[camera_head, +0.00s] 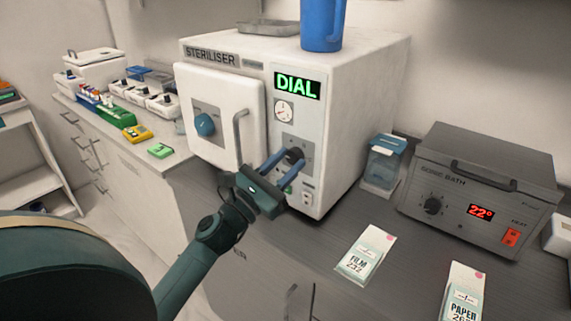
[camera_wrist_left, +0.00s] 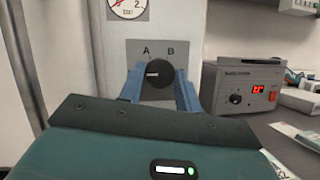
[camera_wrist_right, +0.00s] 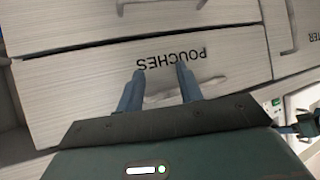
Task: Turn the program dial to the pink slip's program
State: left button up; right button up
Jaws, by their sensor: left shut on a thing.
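The program dial is a round black knob (camera_head: 295,155) on a grey plate on the white steriliser's (camera_head: 310,190) front. In the left wrist view the dial (camera_wrist_left: 157,75) sits under the letters A and B, its white mark pointing left. My left gripper (camera_head: 283,163) is shut on the dial, with one blue finger on each side. The steriliser's display (camera_head: 297,86) reads DIAL in green. I see no pink slip. My right gripper (camera_wrist_right: 160,72) is open and empty in front of a drawer marked POUCHES (camera_wrist_right: 225,75).
The steriliser's closed door (camera_head: 220,130) with its bar handle stands left of the dial. A sonic bath (camera_head: 470,185), a blue-lidded jar (camera_head: 384,165) and packets marked FILM (camera_head: 362,258) and PAPER (camera_head: 464,292), each with a pink dot, are to the right.

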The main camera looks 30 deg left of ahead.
pick_arm(q)
jog(key=shift+m, duration=0.3)
jog(key=m+g+h, duration=0.1)
jog(key=m, duration=0.2)
jog(key=m+h, duration=0.1)
jog(key=m, duration=0.2)
jog(key=shift+a+r+g+h+b, duration=0.1)
jog(key=shift+a+g+h+b, duration=0.05)
jog(key=shift+g+h+b, duration=0.2)
jog(key=m+g, duration=0.1)
jog(key=m, duration=0.1)
jog(key=m+g+h, duration=0.1)
jog(key=m, duration=0.2)
jog(key=shift+r, duration=0.15)
jog(key=shift+a+m+g+p, duration=0.1)
jog(key=shift+m+g+p, duration=0.35)
jog(key=shift+m, duration=0.95)
jog(key=shift+g, duration=0.3)
jog(key=o, duration=1)
jog(key=shift+r, duration=0.1)
jog(key=shift+c, duration=0.2)
jog(key=shift+s, duration=0.1)
